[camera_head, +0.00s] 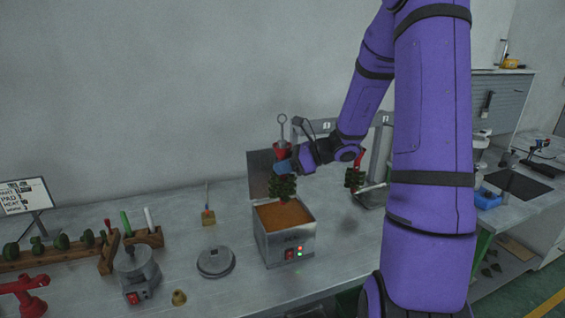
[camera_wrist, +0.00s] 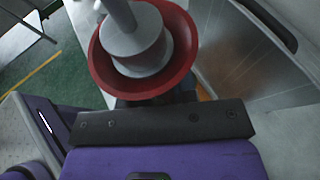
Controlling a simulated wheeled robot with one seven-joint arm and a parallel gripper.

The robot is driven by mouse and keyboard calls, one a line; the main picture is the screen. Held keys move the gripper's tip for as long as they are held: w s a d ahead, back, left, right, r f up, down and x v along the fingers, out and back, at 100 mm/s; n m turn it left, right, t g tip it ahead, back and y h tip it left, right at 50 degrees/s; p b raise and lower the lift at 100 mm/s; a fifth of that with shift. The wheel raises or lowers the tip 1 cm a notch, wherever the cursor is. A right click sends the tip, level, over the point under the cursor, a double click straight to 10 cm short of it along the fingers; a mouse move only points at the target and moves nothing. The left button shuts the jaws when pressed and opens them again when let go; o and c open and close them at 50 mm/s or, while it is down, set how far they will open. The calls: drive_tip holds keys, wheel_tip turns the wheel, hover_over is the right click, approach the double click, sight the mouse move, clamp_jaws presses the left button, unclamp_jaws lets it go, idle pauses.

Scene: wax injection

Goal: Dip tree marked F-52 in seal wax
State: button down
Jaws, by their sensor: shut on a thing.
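A tree with dark green pieces (camera_head: 282,186) hangs above the open wax pot (camera_head: 288,244), a grey box filled with orange-brown wax. Its lower end is at or just over the wax; I cannot tell whether it touches. My gripper (camera_head: 284,166) is shut on the tree near its red cup-shaped top (camera_head: 281,149), from which a metal rod with a ring rises. In the wrist view the red cup (camera_wrist: 148,83) with its grey core fills the top middle. No F-52 mark is readable.
A second green tree (camera_head: 355,178) hangs on a red holder to the right, behind my arm. A round grey lid (camera_head: 215,262), a small pot (camera_head: 137,272) and a brush (camera_head: 208,215) stand left of the wax pot. A wooden rack (camera_head: 60,252) is farther left.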

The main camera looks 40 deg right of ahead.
drive_tip(key=shift+f, duration=7.05)
drive_tip(key=shift+s+f, duration=0.25)
drive_tip(key=shift+f, duration=0.05)
